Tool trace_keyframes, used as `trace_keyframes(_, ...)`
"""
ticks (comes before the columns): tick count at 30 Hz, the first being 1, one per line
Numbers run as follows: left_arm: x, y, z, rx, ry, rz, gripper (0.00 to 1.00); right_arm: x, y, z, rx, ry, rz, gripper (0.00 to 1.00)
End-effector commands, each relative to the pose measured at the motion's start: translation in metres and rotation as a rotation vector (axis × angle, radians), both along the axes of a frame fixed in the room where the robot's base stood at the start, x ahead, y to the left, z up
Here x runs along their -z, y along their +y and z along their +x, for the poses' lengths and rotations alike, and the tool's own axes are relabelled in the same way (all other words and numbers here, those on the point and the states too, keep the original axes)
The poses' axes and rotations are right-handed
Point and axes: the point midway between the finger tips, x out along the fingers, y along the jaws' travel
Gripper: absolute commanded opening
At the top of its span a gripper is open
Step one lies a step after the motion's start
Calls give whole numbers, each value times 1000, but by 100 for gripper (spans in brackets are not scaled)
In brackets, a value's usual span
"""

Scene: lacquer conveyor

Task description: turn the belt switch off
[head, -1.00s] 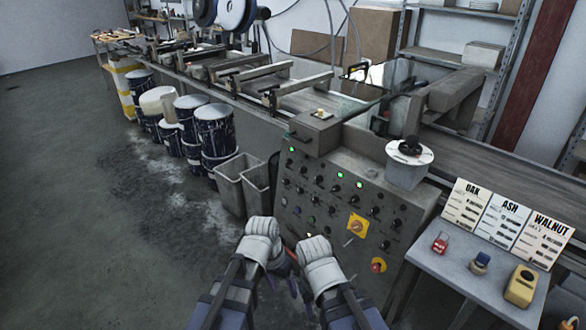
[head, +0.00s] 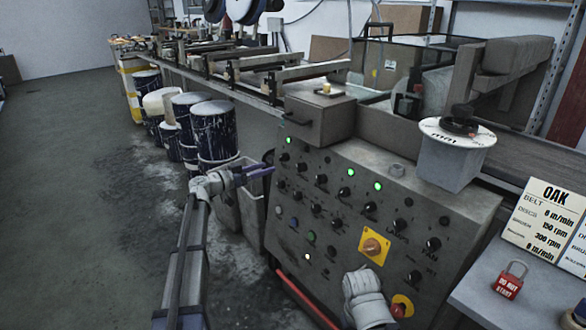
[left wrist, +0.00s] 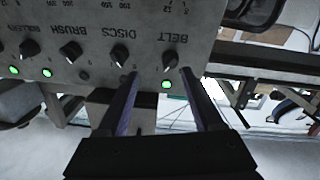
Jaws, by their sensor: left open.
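The belt switch is a black knob at the upper left of the grey control panel (head: 345,225). In the left wrist view the belt knob (left wrist: 170,60) appears upside down beside the word BELT, with a lit green lamp (left wrist: 166,85). The knob also shows in the head view (head: 285,156). My left gripper (head: 273,169) is open, its fingers pointing at the panel just beside the knob. In the left wrist view its two fingers (left wrist: 163,78) lie on either side of the knob and lamp, with nothing held. My right gripper (head: 366,298) is low before the panel; its fingers are hidden.
Knobs for discs (left wrist: 118,55), brush (left wrist: 72,51) and roller (left wrist: 29,49) sit close by. A yellow-backed rotary switch (head: 373,247) is lower right. A grey bucket (head: 448,165) stands on the panel's top right. Grey bins (head: 250,215) and paint drums (head: 215,130) stand left.

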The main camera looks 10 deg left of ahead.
Motion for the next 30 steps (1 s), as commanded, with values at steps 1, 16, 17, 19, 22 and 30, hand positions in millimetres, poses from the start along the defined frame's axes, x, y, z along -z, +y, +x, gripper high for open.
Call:
trace_keyframes(1, 3, 11, 4, -16, -18, -4, 68, 7, 0, 0, 0, 0, 0, 50)
trace_keyframes(16, -1, 6, 20, -26, -37, -10, 68, 6, 0, 0, 0, 0, 0, 50)
trace_keyframes(17, -1, 3, 23, -26, -37, -10, 68, 6, 0, 0, 0, 0, 0, 50)
trace_keyframes(19, -1, -3, 31, -26, -37, -10, 68, 6, 0, 0, 0, 0, 0, 50)
trace_keyframes(22, -1, -14, 44, -25, -38, -10, 68, 6, 0, 0, 0, 0, 0, 50)
trace_keyframes(30, -1, -32, 65, -28, -37, -10, 68, 6, 0, 0, 0, 0, 0, 50)
